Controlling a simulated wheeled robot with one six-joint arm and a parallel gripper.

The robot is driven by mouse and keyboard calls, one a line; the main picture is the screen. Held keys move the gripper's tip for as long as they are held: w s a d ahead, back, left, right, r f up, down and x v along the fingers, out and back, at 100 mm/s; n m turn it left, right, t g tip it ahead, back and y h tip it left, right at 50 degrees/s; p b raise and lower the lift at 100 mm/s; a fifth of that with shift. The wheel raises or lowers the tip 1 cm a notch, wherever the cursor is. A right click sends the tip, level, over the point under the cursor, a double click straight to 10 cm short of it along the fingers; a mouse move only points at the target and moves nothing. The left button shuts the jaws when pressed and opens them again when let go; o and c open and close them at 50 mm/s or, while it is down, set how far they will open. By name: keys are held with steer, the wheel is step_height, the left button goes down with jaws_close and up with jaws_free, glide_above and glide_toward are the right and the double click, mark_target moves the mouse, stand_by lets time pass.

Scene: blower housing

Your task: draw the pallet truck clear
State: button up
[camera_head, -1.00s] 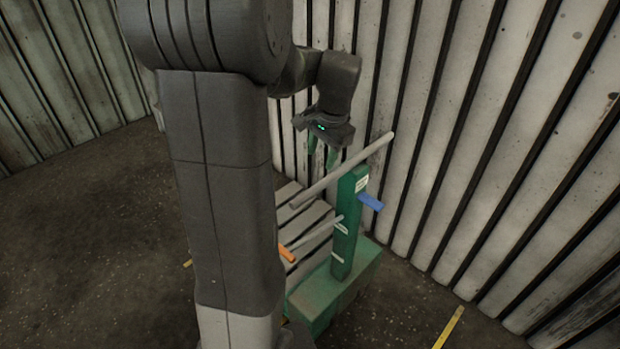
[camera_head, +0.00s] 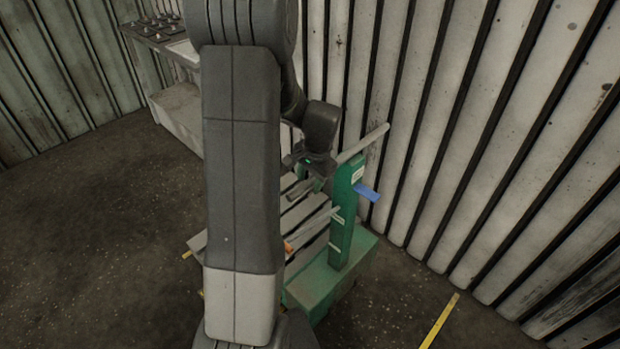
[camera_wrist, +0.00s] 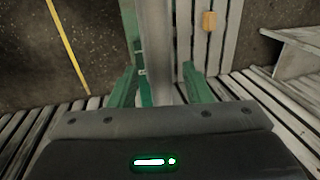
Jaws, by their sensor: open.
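The pallet truck (camera_head: 341,222) has a green post and green base, with a long grey bar (camera_head: 362,144) slanting across its top. A blue lever (camera_head: 367,192) sticks out of the post to the right. A small orange part (camera_head: 288,247) is low on the left. My gripper (camera_head: 313,182) is down at the grey bar, left of the post. In the wrist view, its open green fingers (camera_wrist: 160,84) stand on either side of the bar (camera_wrist: 157,40). I cannot tell whether they touch it. My own column hides the truck's left part.
A pale slatted pallet (camera_head: 301,214) lies beside the post. A corrugated metal wall (camera_head: 450,120) stands close behind and right. A bench (camera_head: 178,105) with small items is at back left. A yellow floor line (camera_head: 439,321) is front right; open floor (camera_head: 110,240) lies left.

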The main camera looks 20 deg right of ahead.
jaws_close()
steer(key=shift+s+d, duration=0.1)
steer(key=s+d+b, duration=0.1)
steer(key=s+d, duration=0.6)
steer(key=s, duration=1.1)
steer(key=s+d+b, duration=0.1)
steer(key=s+d, duration=0.7)
steer(key=s, duration=1.1)
steer(key=s+d+b, duration=0.1)
steer(key=s+d, duration=0.6)
steer(key=s, duration=1.1)
steer(key=shift+s+d, duration=0.15)
steer(key=shift+d, duration=0.25)
jaws_free()
